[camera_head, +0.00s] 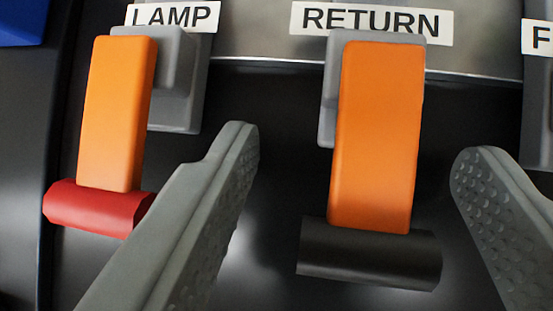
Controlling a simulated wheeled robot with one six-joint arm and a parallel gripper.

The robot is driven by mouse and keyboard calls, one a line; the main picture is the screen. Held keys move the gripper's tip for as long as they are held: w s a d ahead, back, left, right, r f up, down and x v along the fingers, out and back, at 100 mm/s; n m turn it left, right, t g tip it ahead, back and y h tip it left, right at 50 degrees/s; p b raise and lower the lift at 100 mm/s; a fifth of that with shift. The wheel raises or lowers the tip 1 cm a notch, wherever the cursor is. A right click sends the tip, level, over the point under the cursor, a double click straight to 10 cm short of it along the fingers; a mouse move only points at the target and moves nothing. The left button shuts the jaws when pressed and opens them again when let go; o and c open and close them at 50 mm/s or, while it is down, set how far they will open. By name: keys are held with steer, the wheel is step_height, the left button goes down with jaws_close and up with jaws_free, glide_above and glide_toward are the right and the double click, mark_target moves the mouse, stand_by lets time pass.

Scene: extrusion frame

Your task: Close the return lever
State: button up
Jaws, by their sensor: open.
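The return lever (376,135) is an orange bar below the "RETURN" label (371,20). It hangs down from a grey mount (328,115) and ends in a black cylindrical handle (369,255). My gripper (357,160) is open, with one grey finger to the left of the lever and the other to its right. Neither finger appears to touch the lever or its handle. The gap between the fingers is wider than the handle. The finger pads are dimpled. How far the fingertips are from the panel in depth is hard to tell.
To the left, a second orange lever (117,112) with a red handle (96,207) hangs under the "LAMP" label (171,17), close to my left finger. A partly cut-off label (540,37) starting with "F" is at the right edge. A blue part (20,20) shows at top left.

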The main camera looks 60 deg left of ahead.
steer(key=v, duration=1.7)
steer(key=shift+s+r, duration=0.1)
steer(key=s+d+r+n+t+y, duration=0.1)
steer(key=s+d+r+n+t, duration=0.1)
steer(key=d+t, duration=0.3)
steer(key=s+d+r+n+t+y, duration=0.1)
steer(key=d+t, duration=0.4)
steer(key=d, duration=0.5)
steer(key=shift+s+r+n+y, duration=0.4)
steer(key=shift+s+r+n, duration=0.1)
steer(key=shift+r+n, duration=0.3)
steer(key=shift+d, duration=0.15)
stand_by(1.3)
